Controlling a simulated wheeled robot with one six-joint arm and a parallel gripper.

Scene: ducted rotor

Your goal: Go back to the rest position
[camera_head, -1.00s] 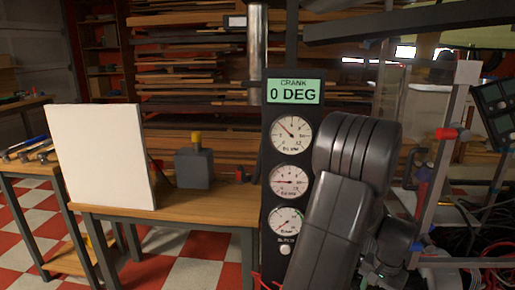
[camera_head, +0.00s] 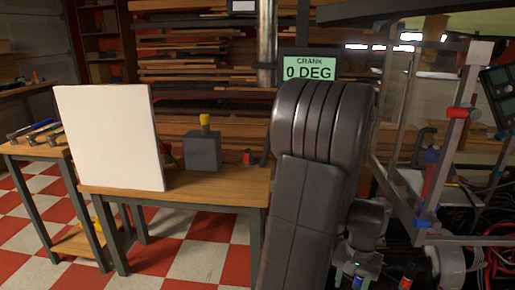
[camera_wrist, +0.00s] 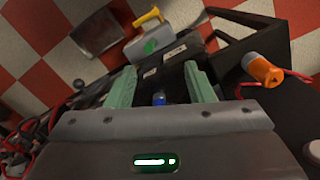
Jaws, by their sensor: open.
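My gripper (camera_wrist: 160,88) shows in the wrist view with two green fingers spread apart and nothing between them. A small blue part (camera_wrist: 158,98) shows beyond the gap between the fingers. In the head view my dark arm stands upright right of centre and covers most of the gauge panel. The crank display (camera_head: 309,68) above it reads 0 DEG. My fingertips cannot be made out in the head view.
A wooden bench (camera_head: 225,188) holds a white board (camera_head: 112,135) and a dark box with a yellow top (camera_head: 203,150). A clear-walled frame (camera_head: 440,150) stands close on the right. In the wrist view, an orange cylinder (camera_wrist: 262,70) and a yellow-handled case (camera_wrist: 160,48) lie beyond the gripper.

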